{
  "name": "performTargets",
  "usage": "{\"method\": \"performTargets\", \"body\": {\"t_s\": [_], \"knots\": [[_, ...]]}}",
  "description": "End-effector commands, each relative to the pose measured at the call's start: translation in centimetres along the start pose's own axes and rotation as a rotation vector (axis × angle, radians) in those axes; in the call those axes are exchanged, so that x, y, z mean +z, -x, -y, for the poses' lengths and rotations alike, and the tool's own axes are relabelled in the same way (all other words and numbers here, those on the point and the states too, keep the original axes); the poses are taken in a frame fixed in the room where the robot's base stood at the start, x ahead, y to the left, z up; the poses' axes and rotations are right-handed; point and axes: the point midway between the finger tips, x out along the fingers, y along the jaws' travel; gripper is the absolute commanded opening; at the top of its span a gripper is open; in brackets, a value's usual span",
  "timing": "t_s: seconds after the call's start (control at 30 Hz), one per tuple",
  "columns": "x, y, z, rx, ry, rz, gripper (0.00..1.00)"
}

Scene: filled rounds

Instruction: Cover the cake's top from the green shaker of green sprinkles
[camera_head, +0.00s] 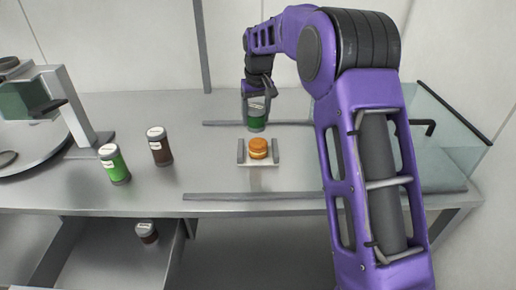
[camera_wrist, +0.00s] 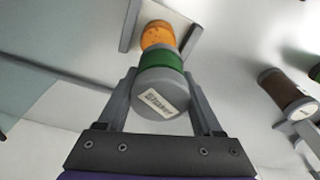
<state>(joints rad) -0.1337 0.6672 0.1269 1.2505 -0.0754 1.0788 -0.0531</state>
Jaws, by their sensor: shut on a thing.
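My gripper (camera_head: 257,96) is shut on a dark green shaker (camera_head: 257,118) with a grey end, holding it just behind the cake. In the head view the shaker looks roughly upright. In the wrist view its grey labelled end (camera_wrist: 160,95) faces the camera between my two fingers. The small round cake (camera_head: 258,148) is orange-brown with a paler middle band. It sits on a pale holder between two grey uprights. The wrist view shows part of its orange top (camera_wrist: 157,34) past the shaker; I cannot make out any green on it.
A bright green shaker (camera_head: 115,166) and a brown shaker (camera_head: 159,148) stand on the counter at left. Another dark shaker (camera_head: 147,232) is in the open drawer below. A machine (camera_head: 70,105) stands far left; a glass-sided box (camera_head: 445,135) is at right. Grey rails lie before and behind the cake.

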Motion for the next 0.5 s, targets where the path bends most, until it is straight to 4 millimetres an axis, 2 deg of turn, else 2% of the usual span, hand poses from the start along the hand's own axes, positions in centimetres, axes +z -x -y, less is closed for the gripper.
{"method": "performTargets", "body": {"t_s": [0.13, 0.37, 0.5], "knots": [[0.4, 0.1, -1.4, 0.001, -0.002, -0.001, 0.06], [-0.1, 0.1, 0.3, 0.0, 0.001, -0.001, 0.06], [0.1, 0.1, -0.5, 0.001, -0.003, -0.001, 0.06]]}}
